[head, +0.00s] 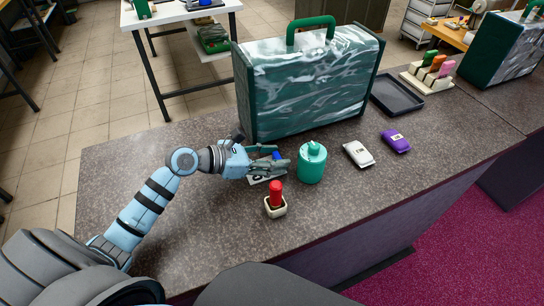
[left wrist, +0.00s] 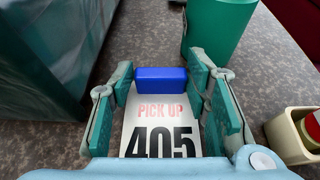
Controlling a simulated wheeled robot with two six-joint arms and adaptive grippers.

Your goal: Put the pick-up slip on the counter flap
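The pick-up slip (left wrist: 160,122) is a white card reading "PICK UP 405", with a blue block (left wrist: 161,79) at its far end. In the head view the slip (head: 262,179) is mostly hidden by my left gripper (head: 272,165). This gripper is low over the grey speckled counter (head: 190,240). In the left wrist view its fingers (left wrist: 161,90) stand open on either side of the slip and block, with small gaps beside the block. I cannot tell for certain which part of the counter is the flap; a seam crosses the counter at the right. My right gripper is not in view.
A green canister (head: 312,163) stands just right of the gripper, and a red stamp in a cream holder (head: 275,201) in front. A bagged green comforter (head: 305,85) stands behind. White (head: 358,154) and purple (head: 396,141) items and a black tray (head: 397,96) lie to the right.

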